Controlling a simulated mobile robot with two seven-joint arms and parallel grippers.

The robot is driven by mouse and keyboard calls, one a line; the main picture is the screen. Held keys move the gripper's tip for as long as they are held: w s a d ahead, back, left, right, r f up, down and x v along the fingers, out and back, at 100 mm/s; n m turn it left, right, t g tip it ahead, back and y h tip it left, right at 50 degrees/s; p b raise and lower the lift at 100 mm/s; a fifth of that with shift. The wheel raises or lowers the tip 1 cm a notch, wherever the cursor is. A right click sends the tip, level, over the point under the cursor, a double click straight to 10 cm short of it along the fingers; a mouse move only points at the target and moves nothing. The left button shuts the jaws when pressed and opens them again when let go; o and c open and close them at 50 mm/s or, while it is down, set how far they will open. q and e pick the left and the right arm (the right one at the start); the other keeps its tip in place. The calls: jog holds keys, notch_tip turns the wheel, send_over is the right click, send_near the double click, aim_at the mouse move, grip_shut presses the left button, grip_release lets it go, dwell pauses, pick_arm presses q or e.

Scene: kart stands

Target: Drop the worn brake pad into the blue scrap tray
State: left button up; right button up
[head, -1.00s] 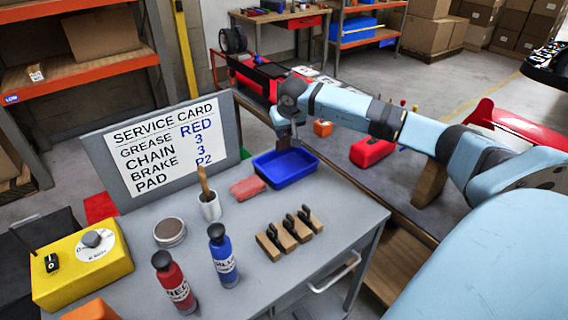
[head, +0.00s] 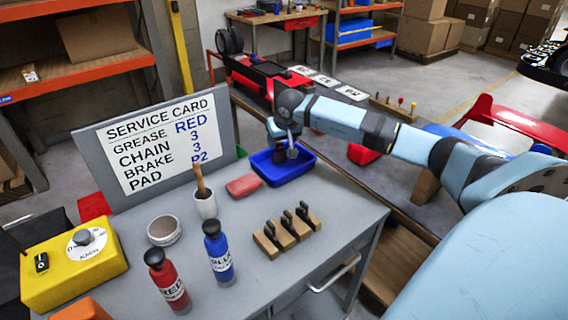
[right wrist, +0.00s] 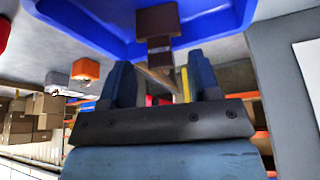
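The blue scrap tray (head: 300,172) stands at the back right of the grey table; its blue inside fills the top of the right wrist view (right wrist: 90,22). My right gripper (head: 285,150) is low over the tray. In the right wrist view its fingers (right wrist: 162,75) stand wide apart. A dark brown piece (right wrist: 157,22), seemingly the worn brake pad, shows against the tray just beyond the fingertips, with clear gaps to both. Whether it rests on the tray floor is hard to tell. My left gripper is out of view.
A pink-red block (head: 244,185) lies left of the tray. A cup with a brush (head: 205,203), red bottle (head: 167,282), blue bottle (head: 219,255) and several wooden blocks with dark pieces (head: 287,234) stand nearer. The service card (head: 160,145) rises behind. The table's front right is clear.

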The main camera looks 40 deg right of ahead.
jog(key=shift+r, duration=0.1)
jog(key=v, duration=1.3)
jog(key=shift+s+r, duration=0.2)
jog(key=shift+r, duration=0.1)
jog(key=shift+a, duration=0.1)
